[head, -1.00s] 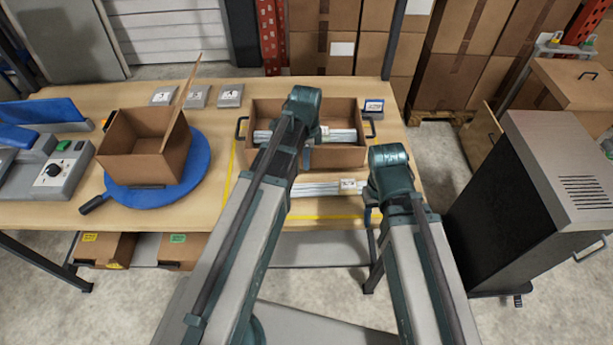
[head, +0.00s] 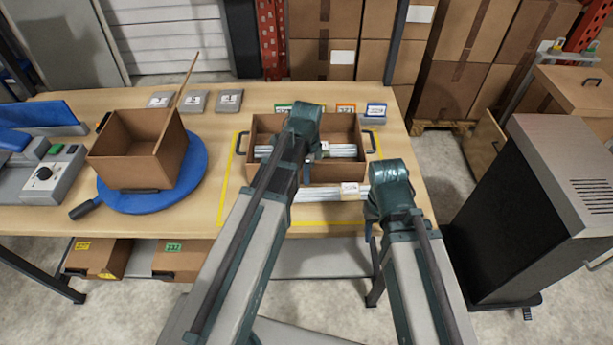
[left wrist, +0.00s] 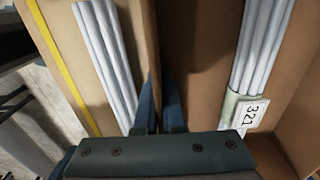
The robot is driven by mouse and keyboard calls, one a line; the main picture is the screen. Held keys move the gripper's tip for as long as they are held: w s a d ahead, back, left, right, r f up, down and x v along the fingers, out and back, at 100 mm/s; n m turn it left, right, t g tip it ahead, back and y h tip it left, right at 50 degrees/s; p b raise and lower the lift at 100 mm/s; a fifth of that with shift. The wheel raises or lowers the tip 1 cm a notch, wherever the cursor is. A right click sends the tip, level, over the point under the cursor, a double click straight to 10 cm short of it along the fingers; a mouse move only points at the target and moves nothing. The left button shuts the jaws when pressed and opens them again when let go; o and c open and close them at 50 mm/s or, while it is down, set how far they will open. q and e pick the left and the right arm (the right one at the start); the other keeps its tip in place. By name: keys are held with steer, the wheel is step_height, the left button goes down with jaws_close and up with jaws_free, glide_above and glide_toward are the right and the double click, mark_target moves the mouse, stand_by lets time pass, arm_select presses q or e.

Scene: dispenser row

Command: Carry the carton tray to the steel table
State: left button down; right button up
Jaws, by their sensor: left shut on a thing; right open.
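The carton tray (head: 262,128) is an open brown cardboard box with black handles at its ends, at the right of the wooden table. My left gripper (left wrist: 158,103) is shut on a tray wall, one finger on each side. I cannot make out a steel table.
A tube bundle (head: 320,195) lies in front of the tray inside a yellow outline (head: 222,185). An open box (head: 128,165) stands on a blue turntable (head: 195,180) at left. A dark cabinet (head: 500,215) stands right of the table.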

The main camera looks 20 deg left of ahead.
arm_select(q)
steer(key=shift+f, duration=0.2)
steer(key=c, duration=1)
jaws_free()
steer(key=shift+r, duration=0.1)
steer(key=shift+r, duration=0.1)
